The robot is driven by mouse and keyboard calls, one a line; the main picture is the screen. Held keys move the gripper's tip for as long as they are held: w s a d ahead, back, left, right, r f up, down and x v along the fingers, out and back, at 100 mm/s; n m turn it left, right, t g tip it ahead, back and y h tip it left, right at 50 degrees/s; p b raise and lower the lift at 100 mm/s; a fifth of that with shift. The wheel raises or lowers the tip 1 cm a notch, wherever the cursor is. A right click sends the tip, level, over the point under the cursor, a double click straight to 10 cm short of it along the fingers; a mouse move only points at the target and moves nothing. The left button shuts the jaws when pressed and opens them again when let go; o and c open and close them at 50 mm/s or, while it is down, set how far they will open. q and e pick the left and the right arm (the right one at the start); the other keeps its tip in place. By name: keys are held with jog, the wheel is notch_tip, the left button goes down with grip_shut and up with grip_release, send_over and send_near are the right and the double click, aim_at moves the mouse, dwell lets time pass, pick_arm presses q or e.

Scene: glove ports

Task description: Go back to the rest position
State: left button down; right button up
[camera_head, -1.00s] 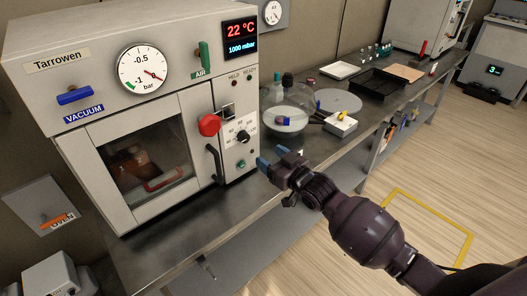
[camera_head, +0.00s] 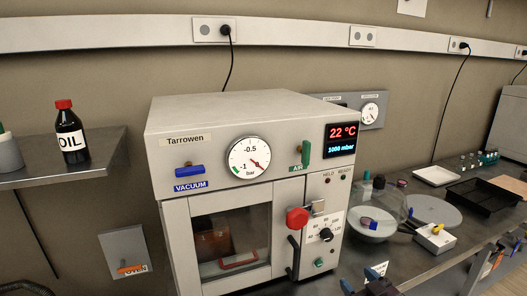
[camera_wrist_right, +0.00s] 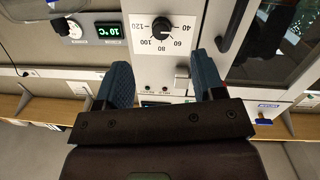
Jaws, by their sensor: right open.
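My right gripper (camera_head: 364,281) shows at the bottom edge of the head view, in front of the bench and to the right of the Tarrowen vacuum oven (camera_head: 164,226). Only its blue fingertips and a dark part show there. In the right wrist view my right gripper (camera_wrist_right: 165,82) is open, with nothing between its two blue fingers. The oven's temperature dial (camera_wrist_right: 161,30) is upside down beyond the fingertips. The oven door (camera_head: 230,237) looks closed, with a brown item behind its glass. My left gripper is not in view.
On the bench right of the oven are a glass vessel (camera_head: 372,226), a grey disc (camera_head: 435,211), a small white box (camera_head: 436,238) and a black tray (camera_head: 484,196). A shelf (camera_head: 60,168) at left bears an oil bottle (camera_head: 70,133).

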jog(key=s+d+f+m+g+h, duration=0.2)
jog(key=s+f, duration=0.6)
jog(key=s, duration=0.4)
jog(key=s+d+f+m+g+h, duration=0.1)
jog(key=s+f+m+g+h, duration=0.1)
jog(key=s+f, duration=0.6)
jog(key=s, duration=0.4)
jog(key=shift+s+d+f+g+h, duration=0.25)
jog(key=shift+d+g+h, duration=0.05)
jog(key=shift+d+h, duration=0.1)
jog(key=shift+c, duration=0.4)
